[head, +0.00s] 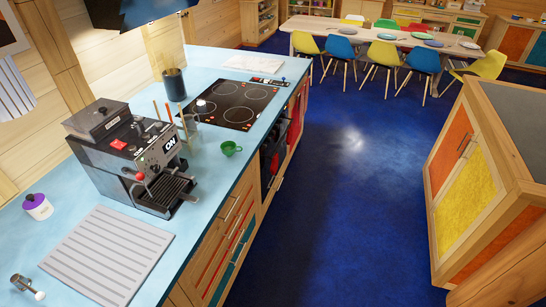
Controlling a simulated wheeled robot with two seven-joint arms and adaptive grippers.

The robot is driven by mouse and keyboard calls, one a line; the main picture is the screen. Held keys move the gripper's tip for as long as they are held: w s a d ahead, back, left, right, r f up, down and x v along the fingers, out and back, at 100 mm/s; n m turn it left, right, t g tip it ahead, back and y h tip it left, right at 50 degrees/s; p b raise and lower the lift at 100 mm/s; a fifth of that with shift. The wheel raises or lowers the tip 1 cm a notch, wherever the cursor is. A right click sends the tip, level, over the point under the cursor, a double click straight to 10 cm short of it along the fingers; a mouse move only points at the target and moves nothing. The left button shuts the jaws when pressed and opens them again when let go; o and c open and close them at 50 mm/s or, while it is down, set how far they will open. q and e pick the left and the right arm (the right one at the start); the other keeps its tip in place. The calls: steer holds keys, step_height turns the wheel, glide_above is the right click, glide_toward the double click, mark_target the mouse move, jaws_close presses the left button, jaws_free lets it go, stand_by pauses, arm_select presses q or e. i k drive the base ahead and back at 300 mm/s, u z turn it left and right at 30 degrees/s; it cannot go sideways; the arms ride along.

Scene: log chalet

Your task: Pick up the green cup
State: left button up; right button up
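The small green cup (230,148) stands upright on the light blue counter (205,168), close to the counter's edge on the aisle side. It is just right of a clear glass jar (191,127) and in front of the black cooktop (237,104). Nothing covers the cup. Neither of my grippers shows in the head view.
A black coffee machine (135,155) stands left of the cup. A grey ribbed mat (108,255), a purple-lidded pot (37,206) and a dark canister (174,84) are also on the counter. The blue floor (345,200) is clear up to the cabinet (465,205) at right.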

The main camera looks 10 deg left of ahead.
mark_target(228, 148)
steer(key=z, duration=0.95)
steer(key=i, duration=2)
steer(key=u, duration=0.9)
steer(key=i, duration=0.85)
steer(key=u, duration=1)
